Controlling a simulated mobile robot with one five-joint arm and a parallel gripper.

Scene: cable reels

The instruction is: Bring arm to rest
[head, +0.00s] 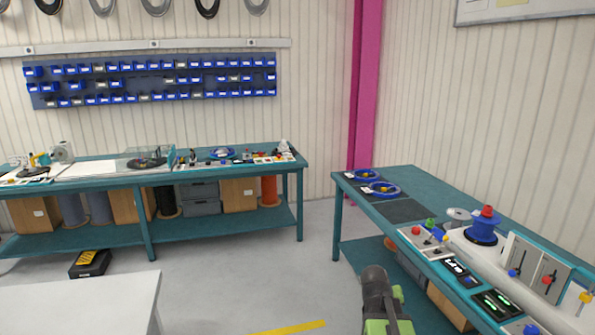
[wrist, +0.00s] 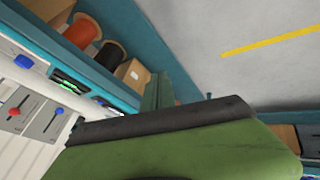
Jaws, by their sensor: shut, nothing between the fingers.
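My arm (head: 376,287) rises at the bottom of the head view, dark and green, in front of the right bench. My gripper (wrist: 168,120) fills the lower part of the wrist view as green and black parts seen very close. It is shut and holds nothing. In the wrist view it is tilted against the bench and floor behind it. Whether it touches anything I cannot tell; no contact shows. Its fingertips are not clear in the head view.
The right bench (head: 398,211) carries a blue reel (head: 483,228), levers and panels close to my arm. A white table (head: 80,303) stands at the lower left. A long bench (head: 110,184) runs along the back wall. Open grey floor (head: 240,275) lies between them.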

